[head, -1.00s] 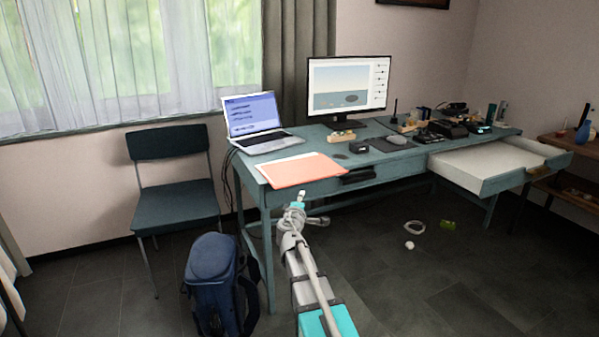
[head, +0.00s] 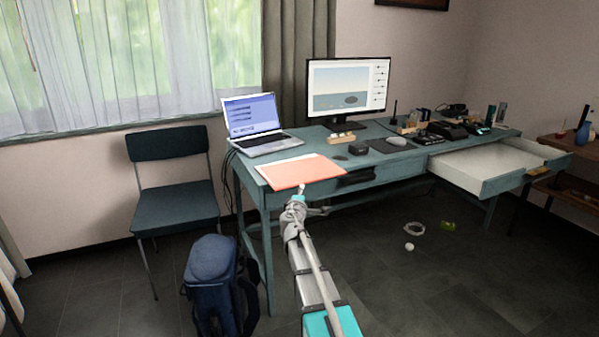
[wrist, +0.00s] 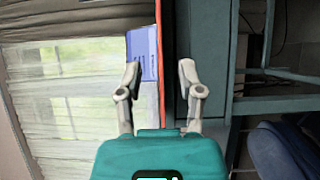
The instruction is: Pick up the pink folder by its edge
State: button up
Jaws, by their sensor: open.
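The pink folder (head: 305,170) looks salmon-orange and lies flat near the front left edge of the teal desk (head: 228,172). In the wrist view the folder (wrist: 161,30) shows edge-on as a thin red-orange strip running between my two fingers. My gripper (wrist: 160,76) is open, with one finger on each side of the strip and a gap on both sides. The strip's lower end is hidden by the gripper body.
An open laptop (head: 252,115) stands behind the folder, with a monitor (head: 347,85) to its right. A dark chair (head: 172,180) and a blue backpack (head: 212,275) stand left of my arm. A drawer (head: 490,163) is pulled out at the right.

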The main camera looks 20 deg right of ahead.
aim_at(306, 180)
jog(key=shift+x, duration=2.25)
jog(key=shift+x, duration=2.6)
jog(key=shift+s+r, duration=0.1)
grip_shut()
